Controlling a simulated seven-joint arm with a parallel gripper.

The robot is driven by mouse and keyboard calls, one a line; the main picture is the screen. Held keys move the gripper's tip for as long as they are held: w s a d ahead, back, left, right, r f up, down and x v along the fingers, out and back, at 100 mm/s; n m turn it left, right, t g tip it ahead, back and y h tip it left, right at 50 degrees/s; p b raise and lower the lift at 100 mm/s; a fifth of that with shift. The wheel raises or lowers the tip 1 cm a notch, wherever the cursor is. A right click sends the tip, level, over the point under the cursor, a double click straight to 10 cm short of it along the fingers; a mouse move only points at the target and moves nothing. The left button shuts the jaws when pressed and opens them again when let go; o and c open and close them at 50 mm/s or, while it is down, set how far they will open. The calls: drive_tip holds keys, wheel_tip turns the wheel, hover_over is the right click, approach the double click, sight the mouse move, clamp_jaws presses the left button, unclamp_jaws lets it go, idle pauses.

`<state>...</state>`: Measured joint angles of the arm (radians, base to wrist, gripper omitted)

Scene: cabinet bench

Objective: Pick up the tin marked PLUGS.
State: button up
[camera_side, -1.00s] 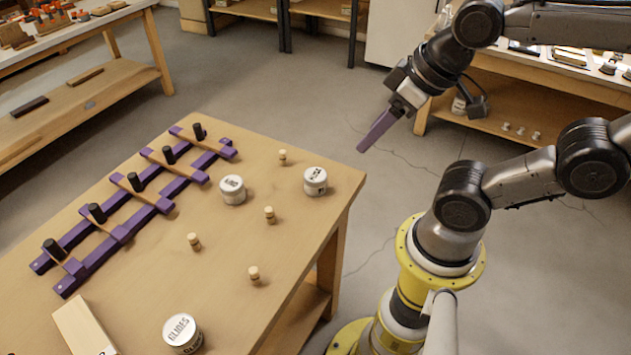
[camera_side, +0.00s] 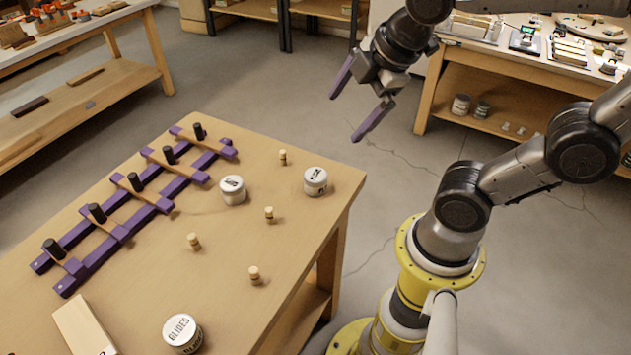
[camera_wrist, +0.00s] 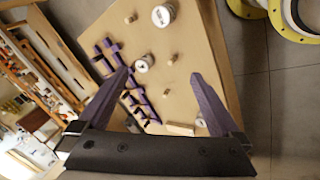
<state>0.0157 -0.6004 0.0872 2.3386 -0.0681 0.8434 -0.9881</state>
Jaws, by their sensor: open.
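Three white tins with dark lettering stand upright on the wooden table. The front tin (camera_side: 182,333) reads like "GLIDES". The lettering on the middle tin (camera_side: 233,190) and the right tin (camera_side: 315,181) is too blurred to read, so I cannot tell which is PLUGS. In the wrist view the middle tin (camera_wrist: 144,63) shows between the fingers and the right tin (camera_wrist: 163,15) near the top edge. My gripper (camera_side: 346,117) has two purple fingers spread apart with nothing between them. It is in the air beyond the table's far right corner, apart from every tin.
A purple rack (camera_side: 125,233) with several black pegs lies along the table's left side. Small wooden pegs (camera_side: 269,214) stand among the tins. A pale wooden block (camera_side: 84,327) lies at the front left. Other benches stand behind.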

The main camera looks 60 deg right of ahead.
drive_tip(key=w+d+f+n+g, duration=0.2)
drive_tip(key=w+f+n, duration=0.3)
drive_tip(key=w+n, duration=0.2)
drive_tip(key=n+g, duration=0.2)
drive_tip(key=g, duration=0.1)
approach(315, 175)
drive_tip(key=shift+h, duration=0.4)
wheel_tip(315, 175, down, 5)
drive_tip(key=shift+s+a+f, duration=0.15)
drive_tip(key=shift+s+f, duration=0.05)
drive_tip(key=shift+w+d+f, duration=0.1)
drive_tip(key=shift+d+f, duration=0.1)
drive_tip(key=shift+f, duration=0.8)
drive_tip(key=shift+w+d+f, duration=0.15)
drive_tip(key=shift+f, duration=0.85)
drive_tip(key=shift+w+d+f, duration=0.1)
drive_tip(key=shift+d+f, duration=0.1)
drive_tip(key=shift+f, duration=0.8)
drive_tip(key=c, duration=1.4)
drive_tip(key=shift+r, duration=0.2)
drive_tip(key=shift+c, duration=0.2)
